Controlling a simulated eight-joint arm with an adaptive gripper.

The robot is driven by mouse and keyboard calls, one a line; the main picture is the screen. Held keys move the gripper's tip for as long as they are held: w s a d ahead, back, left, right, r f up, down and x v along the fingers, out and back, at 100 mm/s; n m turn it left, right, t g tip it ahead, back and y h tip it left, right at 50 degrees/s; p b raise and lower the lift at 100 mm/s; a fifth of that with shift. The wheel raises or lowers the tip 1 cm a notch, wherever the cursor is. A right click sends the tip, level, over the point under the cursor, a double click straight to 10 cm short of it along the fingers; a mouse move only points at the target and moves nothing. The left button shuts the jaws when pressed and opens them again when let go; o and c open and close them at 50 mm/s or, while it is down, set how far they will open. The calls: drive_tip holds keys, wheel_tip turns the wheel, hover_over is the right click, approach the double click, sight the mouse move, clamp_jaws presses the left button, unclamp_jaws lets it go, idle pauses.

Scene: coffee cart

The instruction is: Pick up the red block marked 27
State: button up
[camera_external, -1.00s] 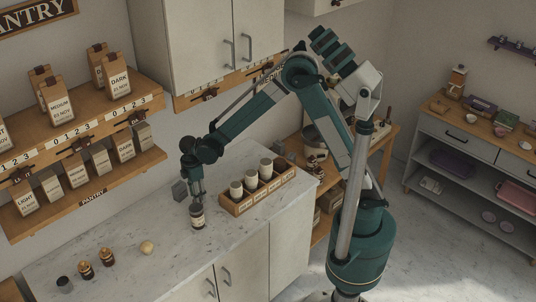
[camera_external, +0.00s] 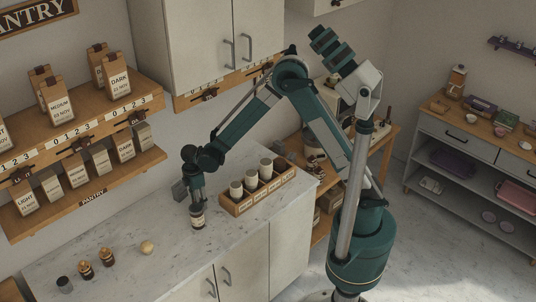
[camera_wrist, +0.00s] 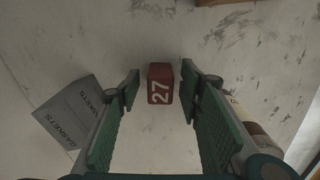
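The red block marked 27 (camera_wrist: 160,84) stands on the marble counter in the wrist view, with the white number facing the camera. My gripper (camera_wrist: 160,76) is open, with one green finger on each side of the block and visible gaps between. The block appears beyond the fingertips or level with them; I cannot tell which. In the external view my gripper (camera_external: 196,199) points down at the counter, partly hidden behind a dark labelled bottle (camera_external: 198,217). The block is hidden there.
A grey box labelled GASKETS (camera_wrist: 70,117) stands close to the left finger. The bottle (camera_wrist: 258,137) is close on the right. A wooden crate (camera_external: 236,208) with several pale-lidded jars stands to the right. Small jars and a pale ball (camera_external: 147,248) lie front left.

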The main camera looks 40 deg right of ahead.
drive_tip(key=shift+f, duration=0.4)
drive_tip(key=c, duration=1)
